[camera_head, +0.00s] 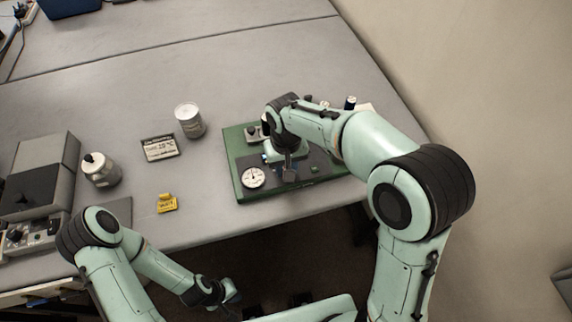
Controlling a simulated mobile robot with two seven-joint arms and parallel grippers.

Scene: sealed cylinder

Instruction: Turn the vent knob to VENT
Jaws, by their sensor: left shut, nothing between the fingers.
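A green base panel (239,190) lies near the table's front edge and carries a round white gauge (253,177) and several small fittings. A dark fitting (252,131) shows at its back left; I cannot tell whether it is the vent knob. My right arm covers much of the panel, and no VENT lettering can be read. My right gripper (289,172) points down over the middle of the panel, right of the gauge; its fingers are too small to judge. My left gripper (231,292) is shut and empty, below the table's front edge and away from the panel.
A capped jar (101,170) and a grey instrument (40,178) are farther left.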

